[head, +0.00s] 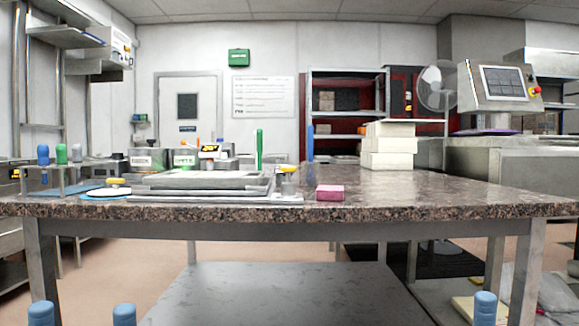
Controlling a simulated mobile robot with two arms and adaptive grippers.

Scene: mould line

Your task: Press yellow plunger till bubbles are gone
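A granite-topped table (430,198) stands ahead of me. A grey mould plate or tray (205,183) lies on it, left of centre. A small yellow-topped piece (289,169) stands upright on a clear or pale body at the plate's right end. Another yellow knob (118,181) sits low over a blue disc (106,192) at the plate's left. I cannot tell which yellow piece is the plunger. Bubbles are too small to make out. Neither of my grippers shows in the head view.
A pink block (330,193) lies near the table's front edge. White blocks (389,146) are stacked behind. A rack with blue and green handles (61,154) stands left. Blue-capped posts (124,314) rise at the bottom edge. The tabletop's right side is clear.

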